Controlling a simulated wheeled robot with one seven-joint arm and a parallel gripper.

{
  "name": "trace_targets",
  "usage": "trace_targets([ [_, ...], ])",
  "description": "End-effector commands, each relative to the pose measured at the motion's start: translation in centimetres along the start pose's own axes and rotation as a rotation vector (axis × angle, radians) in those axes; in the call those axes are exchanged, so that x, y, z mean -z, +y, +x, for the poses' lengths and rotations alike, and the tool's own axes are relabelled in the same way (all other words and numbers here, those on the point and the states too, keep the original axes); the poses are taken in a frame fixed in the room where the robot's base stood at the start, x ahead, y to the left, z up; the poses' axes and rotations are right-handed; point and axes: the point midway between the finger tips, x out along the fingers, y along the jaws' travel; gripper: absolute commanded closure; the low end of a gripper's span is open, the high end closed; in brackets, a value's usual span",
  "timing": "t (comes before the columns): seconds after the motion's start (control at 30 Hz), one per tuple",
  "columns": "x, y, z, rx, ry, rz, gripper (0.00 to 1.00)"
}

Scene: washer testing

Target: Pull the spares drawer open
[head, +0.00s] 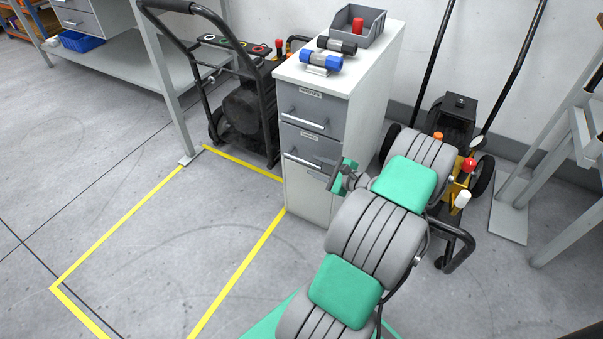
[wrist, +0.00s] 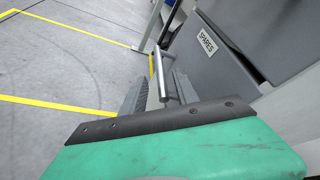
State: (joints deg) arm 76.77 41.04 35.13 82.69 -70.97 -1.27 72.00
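The spares drawer (head: 301,143) is the lower grey drawer of a white cabinet (head: 312,196) in the head view. My gripper (head: 325,165) is at the right part of this drawer's front. The fingers (wrist: 160,88) look open, one on each side of the bar, with small gaps. Whether either finger touches the bar is hard to tell.
An upper drawer (head: 308,108) is shut. A grey bin (head: 352,27) and blue-ended cylinder (head: 321,60) are on top. Wheeled machines stand left (head: 243,110) and right (head: 458,120) of the cabinet. Open floor with yellow lines (head: 120,228) lies left and in front.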

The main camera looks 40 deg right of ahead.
Motion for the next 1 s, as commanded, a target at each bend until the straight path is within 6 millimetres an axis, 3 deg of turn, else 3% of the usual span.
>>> trace_targets([
  [0.3,-0.1,0.2,5.8,-0.005,-0.003,-0.006,0.64],
  [0.4,-0.1,0.1,7.0,-0.004,-0.002,-0.005,0.64],
  [0.7,-0.3,-0.1,7.3,-0.004,0.000,-0.004,0.64],
  [1.0,-0.3,0.0,7.3,-0.005,0.000,-0.005,0.89],
])
